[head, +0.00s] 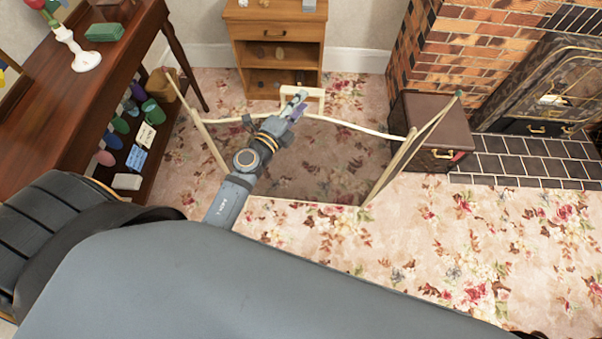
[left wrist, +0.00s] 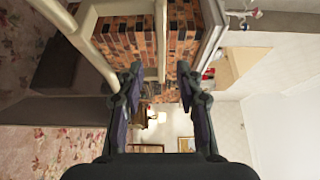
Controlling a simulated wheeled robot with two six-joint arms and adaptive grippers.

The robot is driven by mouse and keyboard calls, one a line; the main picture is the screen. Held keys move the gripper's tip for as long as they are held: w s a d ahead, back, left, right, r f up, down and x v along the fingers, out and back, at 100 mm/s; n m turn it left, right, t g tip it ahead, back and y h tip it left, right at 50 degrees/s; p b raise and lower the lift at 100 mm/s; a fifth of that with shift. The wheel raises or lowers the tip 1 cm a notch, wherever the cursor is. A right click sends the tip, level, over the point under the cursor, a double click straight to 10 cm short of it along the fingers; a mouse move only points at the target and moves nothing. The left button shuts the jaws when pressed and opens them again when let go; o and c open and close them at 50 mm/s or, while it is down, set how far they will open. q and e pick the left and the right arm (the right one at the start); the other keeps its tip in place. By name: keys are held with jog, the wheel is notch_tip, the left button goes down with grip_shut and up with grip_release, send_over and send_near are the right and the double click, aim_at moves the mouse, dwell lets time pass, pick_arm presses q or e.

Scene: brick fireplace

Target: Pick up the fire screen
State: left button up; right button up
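The fire screen (head: 365,129) stands unfolded on the carpet, with a cream frame, dark see-through mesh and side panels angled toward me. A cream handle loop (head: 316,92) rises from the middle of its top edge. My left gripper (head: 297,101) is at this handle, above the middle panel. In the left wrist view, the left gripper (left wrist: 158,72) has its fingers spread. A cream bar (left wrist: 161,40) of the screen lies between the fingertips, with gaps on both sides. My right gripper is not in view.
A dark chest (head: 432,125) stands close behind the right panel, before the brick fireplace (head: 465,45). A wooden cabinet (head: 275,45) is behind the screen. A long wooden table (head: 60,110) with small items is at left. Carpet (head: 480,245) at right front is clear.

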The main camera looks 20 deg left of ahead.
pick_arm(q)
jog(key=x, duration=0.5)
jog(key=shift+a, duration=0.2)
jog(key=shift+r, duration=0.1)
jog(key=shift+c, duration=0.4)
grip_shut()
jog(key=shift+w+r, duration=0.1)
jog(key=shift+r, duration=0.05)
